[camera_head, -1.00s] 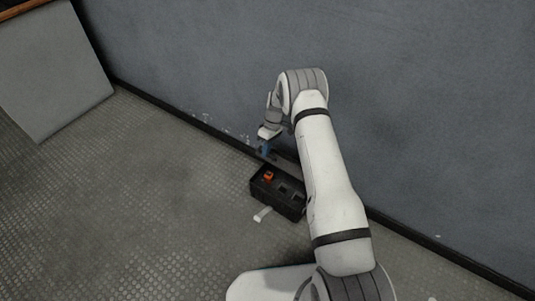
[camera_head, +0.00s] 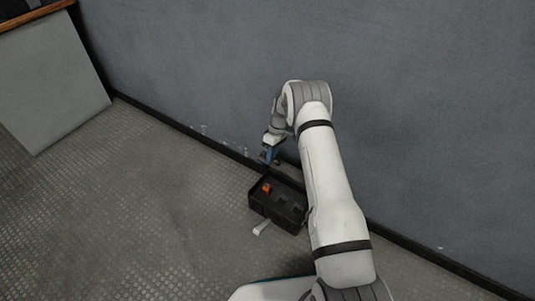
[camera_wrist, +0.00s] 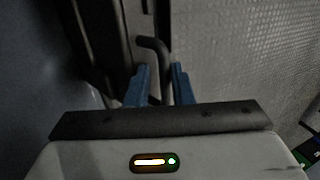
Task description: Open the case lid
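The black case (camera_head: 272,216) stands on the floor near the wall. Its inside shows from above, with an orange piece (camera_head: 266,189) and dark compartments. The lid (camera_head: 290,174) appears as a dark panel raised at the wall side, mostly hidden by my arm. My gripper (camera_head: 268,160) is just above the far left edge of the case, by the lid. In the wrist view, its blue fingers (camera_wrist: 160,84) are apart. A dark bent handle (camera_wrist: 154,48) lies just beyond the gap between them; I cannot tell if they touch it.
A small white piece (camera_head: 261,228) lies on the floor at the front of the case. The wall (camera_head: 420,110) is close behind it. A grey panel (camera_head: 50,80) leans at the upper left. The floor (camera_head: 130,210) to the left is clear.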

